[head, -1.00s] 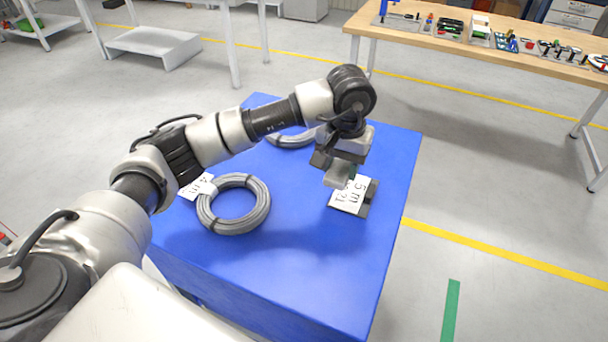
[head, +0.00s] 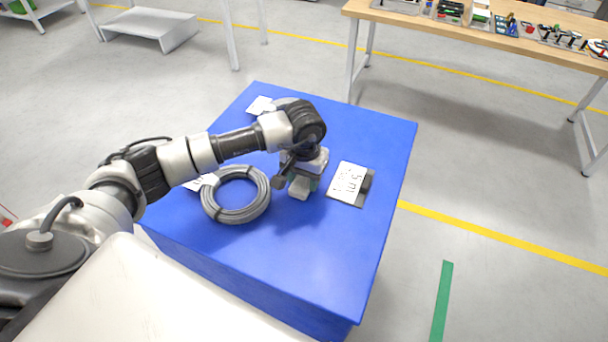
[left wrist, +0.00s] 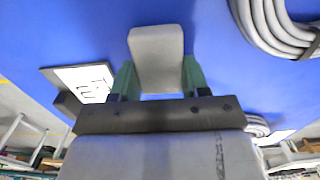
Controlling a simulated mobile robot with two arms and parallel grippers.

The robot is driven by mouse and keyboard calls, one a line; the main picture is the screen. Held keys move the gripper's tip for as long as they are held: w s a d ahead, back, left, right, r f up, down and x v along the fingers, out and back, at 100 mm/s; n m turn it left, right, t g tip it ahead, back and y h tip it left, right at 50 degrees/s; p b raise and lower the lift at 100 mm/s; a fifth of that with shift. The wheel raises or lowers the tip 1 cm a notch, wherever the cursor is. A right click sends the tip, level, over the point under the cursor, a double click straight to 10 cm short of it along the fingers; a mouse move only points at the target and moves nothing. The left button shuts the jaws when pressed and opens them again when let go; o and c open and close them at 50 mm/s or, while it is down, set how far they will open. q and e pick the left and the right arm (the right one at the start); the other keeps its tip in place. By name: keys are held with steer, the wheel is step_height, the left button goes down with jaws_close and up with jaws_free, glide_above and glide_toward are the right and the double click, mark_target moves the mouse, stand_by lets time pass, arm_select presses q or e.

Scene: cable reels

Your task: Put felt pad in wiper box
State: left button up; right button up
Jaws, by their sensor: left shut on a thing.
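My left gripper (head: 302,178) is over the blue table (head: 345,245), between a cable coil and a white card. It is shut on a light grey felt pad (head: 299,188), a small rounded block. In the left wrist view the felt pad (left wrist: 156,58) sits between the two green fingertips of the gripper (left wrist: 158,78). The pad is above the table; the gap below it is hard to judge. I cannot make out a wiper box in either view. My right gripper is not in view.
A grey cable coil (head: 236,194) lies left of the gripper. A white card marked "5 m" (head: 347,182), with a dark block at its side, lies to the right. The front of the table is clear. A wooden bench (head: 480,35) with several small items stands at the back right.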

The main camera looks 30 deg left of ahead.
arm_select(q)
steer(key=shift+f, duration=0.2)
steer(key=o, duration=0.9)
steer(key=shift+r, duration=0.1)
